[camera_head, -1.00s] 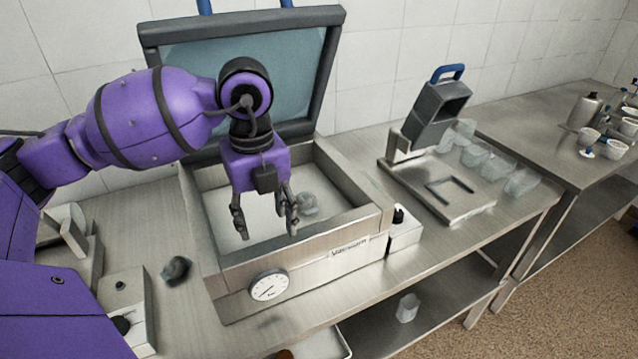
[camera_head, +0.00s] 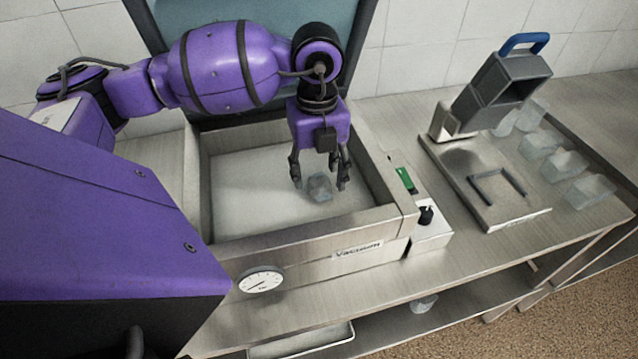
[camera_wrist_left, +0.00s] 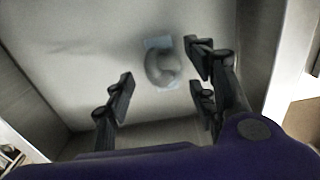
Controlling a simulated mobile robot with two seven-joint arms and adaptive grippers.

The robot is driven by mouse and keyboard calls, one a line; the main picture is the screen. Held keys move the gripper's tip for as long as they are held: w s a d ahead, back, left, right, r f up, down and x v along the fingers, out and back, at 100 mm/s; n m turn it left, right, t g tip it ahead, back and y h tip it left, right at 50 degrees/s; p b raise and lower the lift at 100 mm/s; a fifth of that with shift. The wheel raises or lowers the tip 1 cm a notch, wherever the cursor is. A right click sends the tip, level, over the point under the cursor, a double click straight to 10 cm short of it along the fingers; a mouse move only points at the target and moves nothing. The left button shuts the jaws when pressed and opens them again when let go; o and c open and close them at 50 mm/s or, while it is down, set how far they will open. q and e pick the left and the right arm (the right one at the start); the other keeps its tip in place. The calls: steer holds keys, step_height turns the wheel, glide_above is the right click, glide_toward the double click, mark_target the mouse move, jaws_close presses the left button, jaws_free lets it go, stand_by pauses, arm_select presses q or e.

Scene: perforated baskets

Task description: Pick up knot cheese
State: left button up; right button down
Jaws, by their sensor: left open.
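The knot cheese (camera_head: 320,187) appears as a small pale lump in a clear wrapping on the floor of the vacuum machine's chamber (camera_head: 240,215). In the left wrist view the knot cheese (camera_wrist_left: 163,66) shows a curled knot shape, with clear bluish film at its top and bottom. My left gripper (camera_head: 320,178) is open and points down into the chamber. Its fingers (camera_wrist_left: 160,100) are spread on either side of the knot cheese's line in the wrist view, with the cheese beyond the tips and closer to the right-hand finger. My right gripper is not in view.
The chamber's steel walls surround the gripper, and the raised lid (camera_head: 250,90) stands behind. A small control box (camera_head: 432,228) sits to the right. Further right are a grey device with a blue handle (camera_head: 500,90) and several clear containers (camera_head: 585,190).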

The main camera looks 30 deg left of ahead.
arm_select(q)
steer(key=shift+w+f, duration=0.1)
steer(key=shift+f, duration=1.1)
steer(key=c, duration=1.1)
steer(key=shift+r, duration=0.15)
steer(key=shift+c, duration=0.2)
